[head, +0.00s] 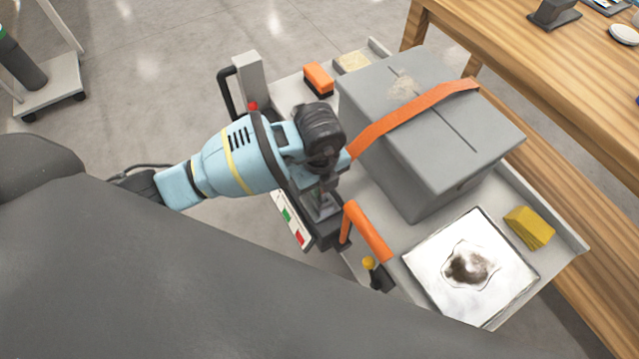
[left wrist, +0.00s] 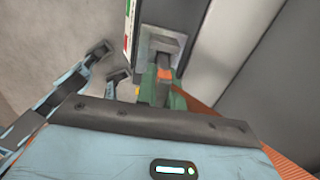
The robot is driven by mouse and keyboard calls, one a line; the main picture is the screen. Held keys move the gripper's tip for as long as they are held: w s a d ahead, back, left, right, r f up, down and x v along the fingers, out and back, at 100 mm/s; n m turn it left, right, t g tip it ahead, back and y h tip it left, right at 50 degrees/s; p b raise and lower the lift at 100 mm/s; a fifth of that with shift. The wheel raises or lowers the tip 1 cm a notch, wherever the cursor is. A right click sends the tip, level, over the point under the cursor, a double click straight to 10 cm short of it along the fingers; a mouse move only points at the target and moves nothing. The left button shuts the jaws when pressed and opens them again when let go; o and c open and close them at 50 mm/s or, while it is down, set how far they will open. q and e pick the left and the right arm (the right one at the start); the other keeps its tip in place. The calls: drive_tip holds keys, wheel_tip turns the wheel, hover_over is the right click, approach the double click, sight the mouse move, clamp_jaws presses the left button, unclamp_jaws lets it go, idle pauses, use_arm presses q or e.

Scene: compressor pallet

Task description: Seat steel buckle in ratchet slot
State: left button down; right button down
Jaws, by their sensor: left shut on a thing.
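My left gripper (head: 324,190) reaches in from the left and points down at the ratchet (head: 326,236), beside the near left corner of the grey box. It is shut on a small piece, apparently the steel buckle, mostly hidden by the jaws. In the left wrist view, a grey metal slot part (left wrist: 160,42) lies straight ahead of the jaws. The held piece appears at or just before it; I cannot tell whether it is inside. The ratchet's orange handle (head: 368,231) stands to the right of the jaws. An orange strap (head: 410,112) crosses the box.
The grey box (head: 420,185) fills the pallet's middle. A white pad with a dark stain (head: 430,290), a yellow sponge (head: 528,228) and an orange brush (head: 318,78) lie around it. A wooden bench (head: 560,75) stands at the right.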

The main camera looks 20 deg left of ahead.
use_arm(q)
drive_tip(key=c, duration=1.6)
unclamp_jaws()
drive_tip(key=shift+s+f, duration=0.15)
drive_tip(key=shift+f, duration=0.35)
drive_tip(key=shift+o, duration=0.5)
drive_tip(key=shift+r, duration=0.1)
drive_tip(key=shift+w, duration=0.2)
drive_tip(key=shift+r, duration=0.1)
wheel_tip(320, 180, up, 13)
drive_tip(key=p, duration=0.1)
drive_tip(key=shift+p, duration=0.4)
drive_tip(key=shift+r, duration=0.1)
drive_tip(key=shift+s, duration=0.1)
